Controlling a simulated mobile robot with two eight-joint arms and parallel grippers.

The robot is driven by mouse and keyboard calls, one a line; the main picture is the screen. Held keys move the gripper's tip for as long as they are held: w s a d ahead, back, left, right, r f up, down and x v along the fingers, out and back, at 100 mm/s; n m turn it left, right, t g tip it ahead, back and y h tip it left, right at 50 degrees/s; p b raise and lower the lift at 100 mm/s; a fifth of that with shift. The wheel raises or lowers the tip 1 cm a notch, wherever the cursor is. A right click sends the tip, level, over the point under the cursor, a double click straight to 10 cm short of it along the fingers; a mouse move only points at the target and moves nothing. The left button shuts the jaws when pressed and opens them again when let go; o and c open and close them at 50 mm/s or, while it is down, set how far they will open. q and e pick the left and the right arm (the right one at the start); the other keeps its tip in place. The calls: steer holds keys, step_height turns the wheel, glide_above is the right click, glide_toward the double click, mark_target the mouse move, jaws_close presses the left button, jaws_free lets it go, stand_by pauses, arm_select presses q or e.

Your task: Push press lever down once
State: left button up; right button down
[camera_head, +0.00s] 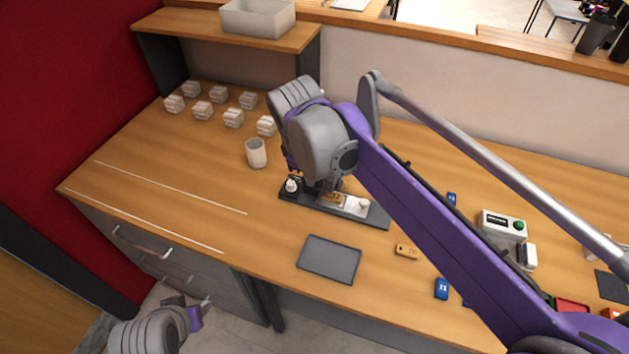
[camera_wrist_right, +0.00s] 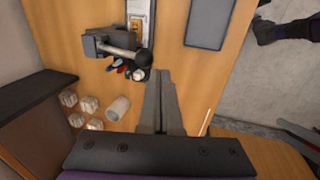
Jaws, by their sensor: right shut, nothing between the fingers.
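The press stands mid-table in the head view, where its dark base (camera_head: 376,215) shows and my right arm hides its upper part. The wrist view shows the press body (camera_wrist_right: 93,43) and its lever (camera_wrist_right: 120,52), a metal rod ending in a black ball knob (camera_wrist_right: 144,57). A brass tag (camera_head: 333,197) lies on the press base. My right gripper (camera_wrist_right: 162,74) is shut and empty, its fingertips appearing just beside the knob; contact cannot be told. My left gripper (camera_head: 192,310) hangs at the lower left, off the table, its jaws unclear.
A white cup (camera_head: 256,153) and several white blocks (camera_head: 233,118) stand left of the press. A dark grey tray (camera_head: 329,259) lies in front. A brass tag (camera_head: 407,251), a blue tag (camera_head: 442,289) and a white device (camera_head: 504,224) are to the right.

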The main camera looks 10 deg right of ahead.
steer(key=v, duration=0.6)
steer(key=shift+s+a+r, duration=0.25)
steer(key=shift+r, duration=0.1)
stand_by(0.3)
steer(key=s+d+f+m+t, duration=0.1)
steer(key=s+d+f+m, duration=0.3)
steer(key=s+f, duration=0.3)
steer(key=s+d+f+m+t+y, duration=0.1)
steer(key=s+d+f+m, duration=0.3)
steer(key=f, duration=0.9)
steer(key=s+m+t, duration=0.1)
steer(key=s+m, duration=0.2)
steer(key=s, duration=0.1)
steer(key=shift+s+y, duration=0.25)
steer(key=shift+y, duration=0.05)
